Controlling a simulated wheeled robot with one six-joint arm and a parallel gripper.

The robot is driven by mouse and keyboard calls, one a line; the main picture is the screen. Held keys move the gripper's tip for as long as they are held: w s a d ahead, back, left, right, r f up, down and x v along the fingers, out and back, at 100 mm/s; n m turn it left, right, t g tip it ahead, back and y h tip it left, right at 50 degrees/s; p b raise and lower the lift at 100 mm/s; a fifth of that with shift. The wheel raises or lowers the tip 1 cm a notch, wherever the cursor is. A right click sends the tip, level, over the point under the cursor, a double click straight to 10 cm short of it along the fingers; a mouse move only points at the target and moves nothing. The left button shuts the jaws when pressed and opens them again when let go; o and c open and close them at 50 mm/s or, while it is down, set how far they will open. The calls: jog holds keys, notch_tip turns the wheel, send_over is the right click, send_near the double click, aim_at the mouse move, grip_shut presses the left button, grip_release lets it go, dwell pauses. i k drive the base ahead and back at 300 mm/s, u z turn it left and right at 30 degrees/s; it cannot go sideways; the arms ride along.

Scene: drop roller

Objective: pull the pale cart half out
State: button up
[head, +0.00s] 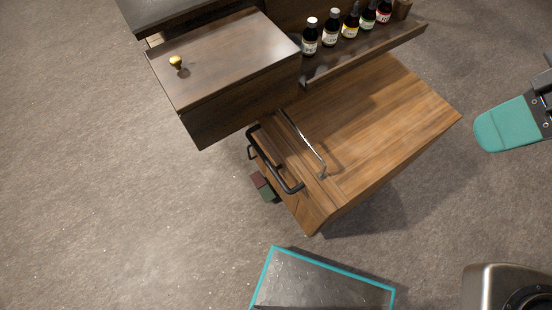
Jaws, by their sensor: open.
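The pale cart (385,115) has a light wooden top and stands at the middle right, partly beneath the dark wooden unit. A black bar handle (274,163) is at its left end, and a thin chrome bar (305,142) runs across the top beside it. My gripper (505,125) shows at the right edge as a teal, rounded end on a dark joint. It is open and apart from the cart, to the right of it. The rest of the gripper is cut off by the picture edge.
A dark drawer (225,58) with a brass knob (176,62) juts out above the cart's left. A shelf (365,53) holds several bottles behind the cart. Small red and green blocks (262,186) show below the black handle. Grey floor is clear at left.

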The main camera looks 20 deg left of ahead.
aim_at(367, 124)
jog(key=u, duration=0.05)
jog(key=k, duration=1.2)
jog(key=u, duration=1.1)
jog(key=i, duration=1)
jog(key=z, duration=0.05)
